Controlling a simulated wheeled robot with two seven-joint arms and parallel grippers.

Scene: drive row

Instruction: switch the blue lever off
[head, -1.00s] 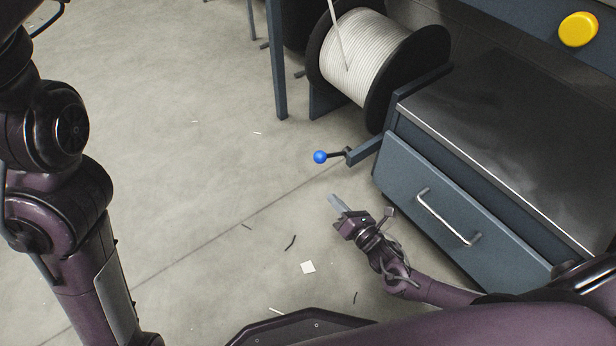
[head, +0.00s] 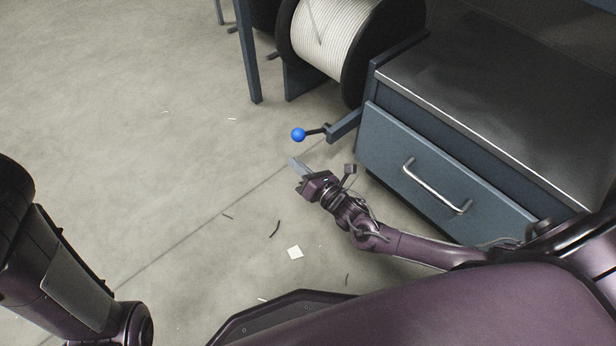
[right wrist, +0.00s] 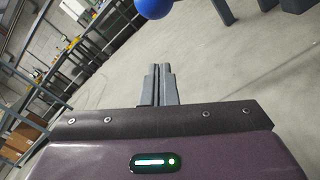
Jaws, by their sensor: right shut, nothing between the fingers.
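The blue lever shows in the head view as a blue ball knob (head: 298,134) on a short dark rod, joined to a bracket (head: 345,124) at the corner of the grey-blue cabinet. The rod points left and lies about level in the picture. My right gripper (head: 295,163) is just below the knob in the head view, shut and empty, apart from it. In the right wrist view the shut fingers (right wrist: 158,85) point ahead, and the blue knob (right wrist: 154,7) is cut off by the top edge, beyond the fingertips. My left gripper is not in view.
The cabinet has a drawer (head: 440,165) with a metal handle (head: 437,188), close to the right of my right forearm. A cable reel (head: 333,35) stands behind the lever. Small scraps, one a white square (head: 295,252), lie on the floor. Open floor spreads left.

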